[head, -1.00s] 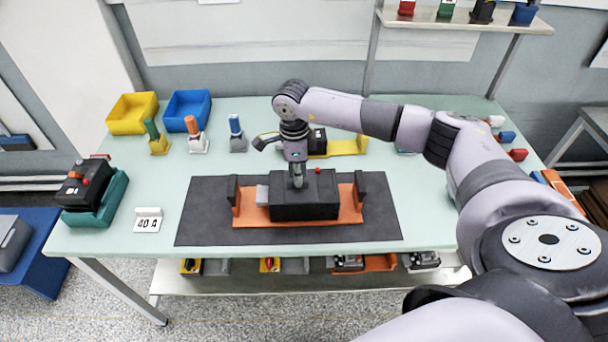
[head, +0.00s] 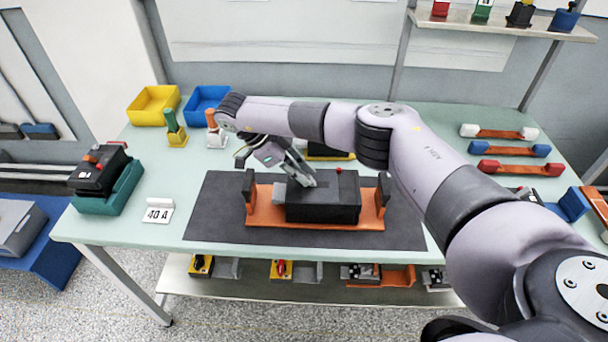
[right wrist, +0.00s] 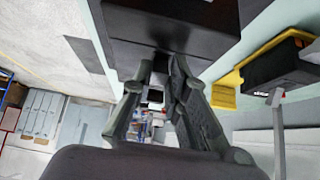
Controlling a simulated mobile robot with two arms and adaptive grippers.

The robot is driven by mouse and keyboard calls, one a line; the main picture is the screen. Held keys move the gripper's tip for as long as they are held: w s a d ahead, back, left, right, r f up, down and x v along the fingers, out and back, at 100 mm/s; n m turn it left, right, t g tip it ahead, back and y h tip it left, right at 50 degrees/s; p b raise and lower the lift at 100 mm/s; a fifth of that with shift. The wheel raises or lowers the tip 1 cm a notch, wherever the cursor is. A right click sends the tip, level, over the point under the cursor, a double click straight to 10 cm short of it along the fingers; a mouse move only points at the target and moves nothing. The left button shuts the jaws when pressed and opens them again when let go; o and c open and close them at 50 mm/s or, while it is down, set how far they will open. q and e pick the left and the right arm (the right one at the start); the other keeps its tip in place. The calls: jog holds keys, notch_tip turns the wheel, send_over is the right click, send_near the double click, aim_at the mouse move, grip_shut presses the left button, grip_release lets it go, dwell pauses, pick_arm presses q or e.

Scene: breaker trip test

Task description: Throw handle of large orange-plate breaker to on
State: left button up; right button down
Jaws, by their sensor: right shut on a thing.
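The large breaker (head: 322,207) is a black block on an orange plate (head: 262,215), lying on the dark mat on the table. A small red button shows on its far edge. In the right wrist view the black body (right wrist: 150,28) fills the top middle. My right gripper (head: 306,180) is tilted, its wrist to the left, fingers reaching down to the breaker's top left part. It is shut on the breaker's handle, which the fingers mostly hide. The right wrist view shows both fingertips (right wrist: 166,62) close together against the black body. My left gripper is not in view.
A black device in a green cradle (head: 112,190) and a 40 A sign (head: 158,211) stand at the left. Yellow (head: 153,106) and blue bins and coloured-handle switches are behind. A yellow-plate breaker (right wrist: 228,88) is close behind my gripper. Coloured-end bars (head: 510,148) lie at the right.

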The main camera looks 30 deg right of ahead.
dwell(0.4)
jog(key=c, duration=1.6)
grip_release()
jog(key=shift+a+f, duration=0.1)
jog(key=shift+o, duration=0.2)
jog(key=shift+w, duration=0.1)
jog(key=v, duration=1.2)
